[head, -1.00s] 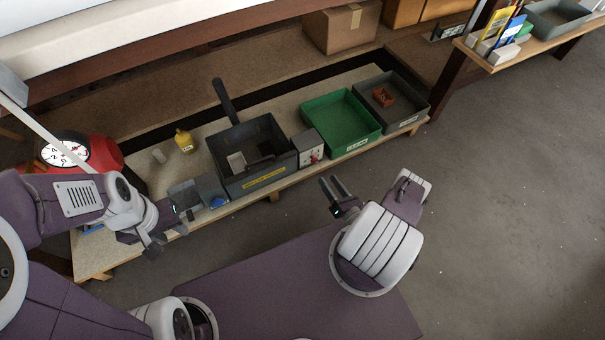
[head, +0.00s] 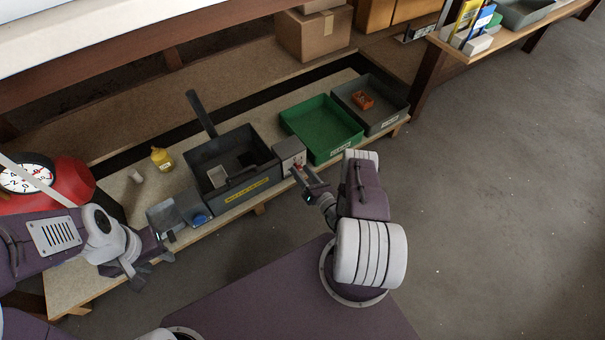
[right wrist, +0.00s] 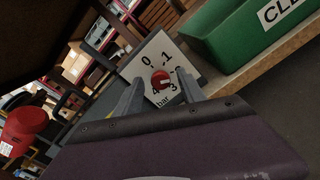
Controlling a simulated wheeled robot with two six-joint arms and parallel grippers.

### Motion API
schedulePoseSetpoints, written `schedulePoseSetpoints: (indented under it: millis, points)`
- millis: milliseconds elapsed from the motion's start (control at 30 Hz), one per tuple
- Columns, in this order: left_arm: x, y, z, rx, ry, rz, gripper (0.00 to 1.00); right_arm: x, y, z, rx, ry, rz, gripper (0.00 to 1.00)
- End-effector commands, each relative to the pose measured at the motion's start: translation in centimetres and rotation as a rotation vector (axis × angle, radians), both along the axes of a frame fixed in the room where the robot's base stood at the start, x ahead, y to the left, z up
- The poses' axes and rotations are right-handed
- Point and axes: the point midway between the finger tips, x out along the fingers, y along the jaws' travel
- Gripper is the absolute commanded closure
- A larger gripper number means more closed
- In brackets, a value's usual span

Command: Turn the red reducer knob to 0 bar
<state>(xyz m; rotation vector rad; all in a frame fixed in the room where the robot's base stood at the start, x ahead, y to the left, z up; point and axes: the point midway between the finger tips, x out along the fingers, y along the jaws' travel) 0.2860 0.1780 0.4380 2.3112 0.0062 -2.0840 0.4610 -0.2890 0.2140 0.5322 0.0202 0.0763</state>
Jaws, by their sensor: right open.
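The red reducer knob (right wrist: 160,80) sits on a pale square dial face (right wrist: 168,55) marked with digits and "bar" in the right wrist view. The 0 is at the upper left of the knob, the 1 at the upper right, the 3 below right. A white mark shows on the knob, but its exact setting is too small to read. In the head view the reducer box (head: 289,155) stands at the bench's front edge. My right gripper (right wrist: 160,84) is open, its fingertips on either side of the knob; contact is unclear. My left gripper (head: 150,262) hangs open and empty near the bench's front left.
A dark tray (head: 221,189) with a yellow label stands left of the reducer box, and a green tray (head: 335,146) stands right of it. Floor is clear at right.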

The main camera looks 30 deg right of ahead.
Motion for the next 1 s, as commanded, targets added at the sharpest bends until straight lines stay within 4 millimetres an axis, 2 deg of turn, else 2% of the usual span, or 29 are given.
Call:
schedulePoseSetpoints:
  millis: [67, 233, 633, 1000]
  points:
    - [0.0, 0.0, 0.0, 0.000, 0.000, 0.000, 0.64, 0.0, 0.0, 0.0, 0.000, 0.000, 0.000, 0.53]
    - [0.0, 0.0, 0.0, 0.000, 0.000, 0.000, 0.64, 0.0, 0.0, 0.0, -0.001, 0.000, 0.000, 1.00]
    - [0.0, 0.0, 0.5, 0.000, 0.000, 0.000, 0.64, 0.0, 0.0, 0.2, -0.064, -0.005, 0.001, 1.00]
    - [0.0, 0.0, 2.2, 0.000, 0.000, 0.000, 0.64, -0.1, 0.1, 0.2, -0.360, -0.027, 0.002, 1.00]
